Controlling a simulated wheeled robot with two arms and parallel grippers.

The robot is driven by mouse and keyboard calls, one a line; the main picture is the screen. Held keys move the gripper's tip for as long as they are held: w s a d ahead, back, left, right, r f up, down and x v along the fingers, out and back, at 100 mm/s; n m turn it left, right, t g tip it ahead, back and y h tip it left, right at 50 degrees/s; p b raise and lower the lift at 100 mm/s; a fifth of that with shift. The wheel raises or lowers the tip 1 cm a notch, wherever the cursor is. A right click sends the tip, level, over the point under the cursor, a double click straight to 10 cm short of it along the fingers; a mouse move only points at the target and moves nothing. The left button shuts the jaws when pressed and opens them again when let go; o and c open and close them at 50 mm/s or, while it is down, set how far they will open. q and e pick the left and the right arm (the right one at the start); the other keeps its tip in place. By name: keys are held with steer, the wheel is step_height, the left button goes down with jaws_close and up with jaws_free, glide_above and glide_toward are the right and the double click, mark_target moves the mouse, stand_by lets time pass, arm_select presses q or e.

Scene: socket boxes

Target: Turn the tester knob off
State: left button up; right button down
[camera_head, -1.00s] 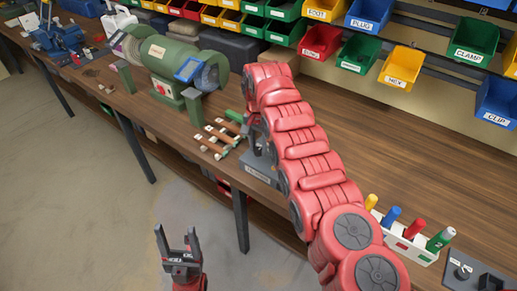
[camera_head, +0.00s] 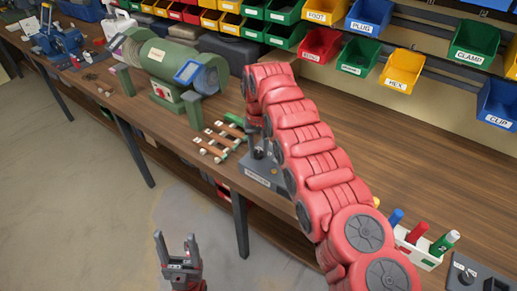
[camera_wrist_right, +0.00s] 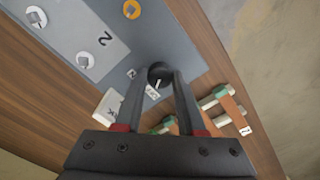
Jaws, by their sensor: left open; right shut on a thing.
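The tester (camera_head: 262,176) is a grey box near the bench's front edge, partly hidden by my right arm; its grey face fills the upper middle of the right wrist view (camera_wrist_right: 185,45). A round black knob (camera_wrist_right: 160,71) with a white mark sits on that face, with small labels beside it. My right gripper (camera_wrist_right: 160,82) is shut on the knob, one finger on each side. In the head view the right gripper (camera_head: 254,140) is mostly hidden by its arm. My left gripper (camera_head: 177,243) is open and empty, over the floor in front of the bench.
Wooden pieces with green and white ends (camera_head: 219,140) lie just left of the tester. A green grinder (camera_head: 172,68) stands further left. A white rack of coloured handles (camera_head: 418,247) stands to the right. Labelled bins (camera_head: 402,68) line the back. The bench behind my arm is clear.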

mark_target(259, 152)
stand_by(0.4)
steer(key=c, duration=0.5)
jaws_free()
steer(key=shift+r, duration=0.1)
step_height(259, 152, up, 4)
steer(key=p, duration=0.2)
steer(key=shift+r+p, duration=0.2)
steer(key=shift+p, duration=0.1)
step_height(259, 152, up, 13)
steer(key=p, duration=1.2)
steer(key=shift+p, duration=0.35)
steer(key=shift+f, duration=0.1)
